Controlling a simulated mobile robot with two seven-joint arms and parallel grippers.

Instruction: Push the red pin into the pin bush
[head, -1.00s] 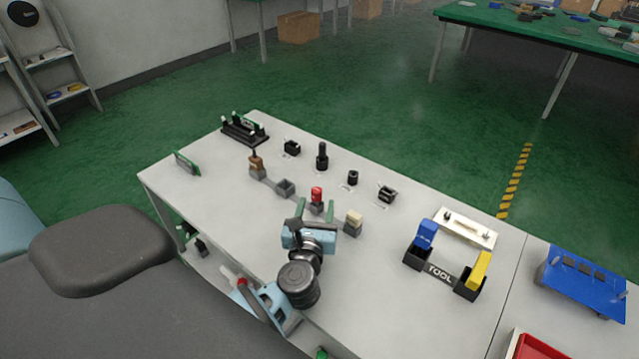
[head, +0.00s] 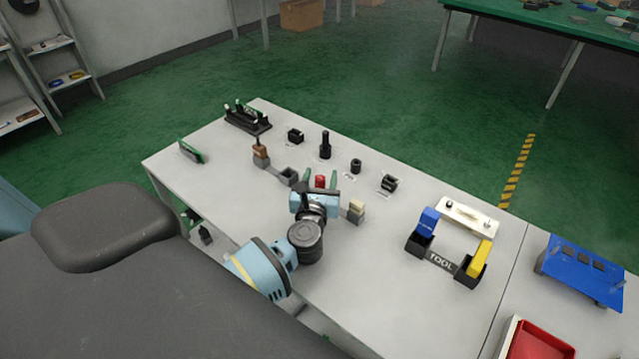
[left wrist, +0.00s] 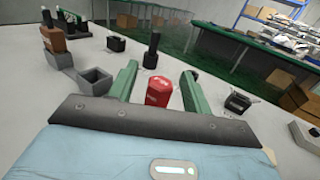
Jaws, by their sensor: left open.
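The red pin (head: 320,181) is upright, with its lower part and seat hidden behind my gripper in the head view. In the left wrist view the red pin (left wrist: 158,91) shows between two green fingers. My left gripper (head: 320,178) is open, with one finger on each side of the pin; I see a gap to the right finger (left wrist: 189,92), and cannot tell about contact on the left. A short black ring-like part (head: 356,166), which looks like the pin bush, stands behind and to the right of the pin. My right gripper is not in view.
A tall black peg (head: 325,145) and black slotted blocks (head: 389,183) stand behind. An empty grey holder (head: 288,176) and a brown piece (head: 261,152) are left, a beige block (head: 356,208) right. A black tool holder (head: 442,258) stands farther right. The table's front left is clear.

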